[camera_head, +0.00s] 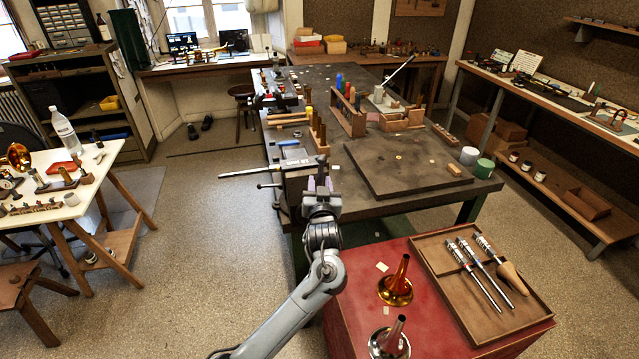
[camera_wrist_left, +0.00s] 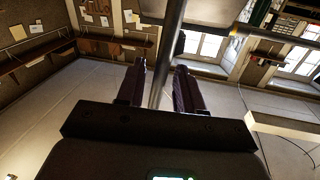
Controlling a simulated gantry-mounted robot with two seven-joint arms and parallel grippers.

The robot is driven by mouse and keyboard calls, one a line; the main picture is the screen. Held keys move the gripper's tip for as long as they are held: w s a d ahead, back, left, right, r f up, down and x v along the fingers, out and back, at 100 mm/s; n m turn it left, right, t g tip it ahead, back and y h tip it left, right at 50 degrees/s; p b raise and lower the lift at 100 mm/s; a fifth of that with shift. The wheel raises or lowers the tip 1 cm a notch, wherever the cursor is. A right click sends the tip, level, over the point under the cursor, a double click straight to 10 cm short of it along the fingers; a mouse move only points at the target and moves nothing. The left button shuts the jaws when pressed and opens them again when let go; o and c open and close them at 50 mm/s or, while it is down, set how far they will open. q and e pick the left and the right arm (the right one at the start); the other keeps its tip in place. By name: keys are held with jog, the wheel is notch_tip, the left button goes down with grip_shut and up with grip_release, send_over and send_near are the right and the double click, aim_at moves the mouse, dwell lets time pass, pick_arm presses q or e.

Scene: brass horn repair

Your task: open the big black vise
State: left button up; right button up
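The big black vise (camera_head: 293,187) appears to be the dark block at the near left edge of the long dark workbench (camera_head: 345,205). My gripper and wrist partly hide it, so its jaw gap cannot be made out. My left gripper (camera_head: 319,184) is at the vise's right side, its fingers pointing away from me. In the left wrist view my left gripper (camera_wrist_left: 160,82) has its dark fingers apart. A grey metal rod (camera_wrist_left: 170,45) runs between them with small gaps visible. Whether this rod is the vise's handle is unclear. My right gripper is not in view.
A long metal rod (camera_head: 262,170) sticks out left from the bench by the vise. A flat dark board (camera_head: 410,160) lies to the right. A red cabinet (camera_head: 345,300) with brass bells and a wooden tray (camera_head: 455,310) stands in front.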

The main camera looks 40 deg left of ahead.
pick_arm(q)
jog(key=shift+w+a, duration=0.45)
jog(key=shift+c, duration=0.3)
grip_shut()
